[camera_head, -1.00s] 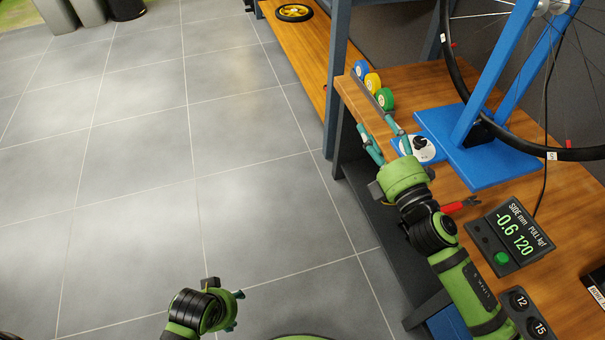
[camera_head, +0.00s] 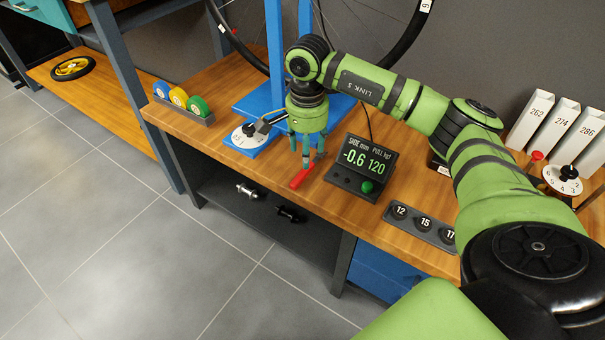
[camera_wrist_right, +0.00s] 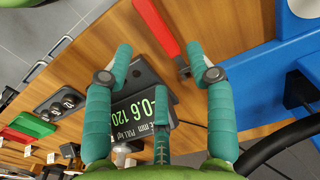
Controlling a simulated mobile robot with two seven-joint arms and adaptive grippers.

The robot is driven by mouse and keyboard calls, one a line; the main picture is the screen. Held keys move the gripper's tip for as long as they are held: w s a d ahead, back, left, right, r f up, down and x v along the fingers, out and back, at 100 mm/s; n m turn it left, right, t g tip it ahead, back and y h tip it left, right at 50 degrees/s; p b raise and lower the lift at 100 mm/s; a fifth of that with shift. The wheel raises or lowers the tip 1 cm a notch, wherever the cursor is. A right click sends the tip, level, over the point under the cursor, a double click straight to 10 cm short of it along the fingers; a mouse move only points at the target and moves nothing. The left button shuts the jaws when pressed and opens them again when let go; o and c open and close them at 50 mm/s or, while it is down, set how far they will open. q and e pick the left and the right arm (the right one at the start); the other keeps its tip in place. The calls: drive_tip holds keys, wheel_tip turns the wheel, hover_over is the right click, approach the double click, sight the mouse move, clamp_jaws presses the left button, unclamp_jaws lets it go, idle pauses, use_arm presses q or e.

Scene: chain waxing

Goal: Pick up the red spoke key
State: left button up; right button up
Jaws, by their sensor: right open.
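The red spoke key (camera_head: 301,178) lies on the wooden bench near its front edge, left of the display box. My right gripper (camera_head: 307,153) is above the bench, pointing down, with its fingertips close to the key. In the right wrist view the red key (camera_wrist_right: 157,28) shows just beyond the open fingertips (camera_wrist_right: 160,62), nearer the right-hand finger. Its dark end lies beside that fingertip; I cannot tell whether they touch. The right gripper is open and empty. My left gripper is out of view.
The display box (camera_head: 363,168) stands close to the right of the key. A blue stand base (camera_head: 254,108) and a white dial (camera_head: 249,136) lie behind and left. A rack (camera_head: 186,115) holds blue, yellow and green discs. A dark socket tray (camera_head: 421,225) sits to the right.

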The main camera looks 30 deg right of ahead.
sight(307, 172)
wheel_tip(307, 172, down, 6)
drive_tip(key=shift+f+b, duration=0.25)
drive_tip(key=shift+b, duration=0.35)
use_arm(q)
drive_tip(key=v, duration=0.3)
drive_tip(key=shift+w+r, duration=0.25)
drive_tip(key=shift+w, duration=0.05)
use_arm(e)
drive_tip(key=shift+c, duration=0.4)
clamp_jaws()
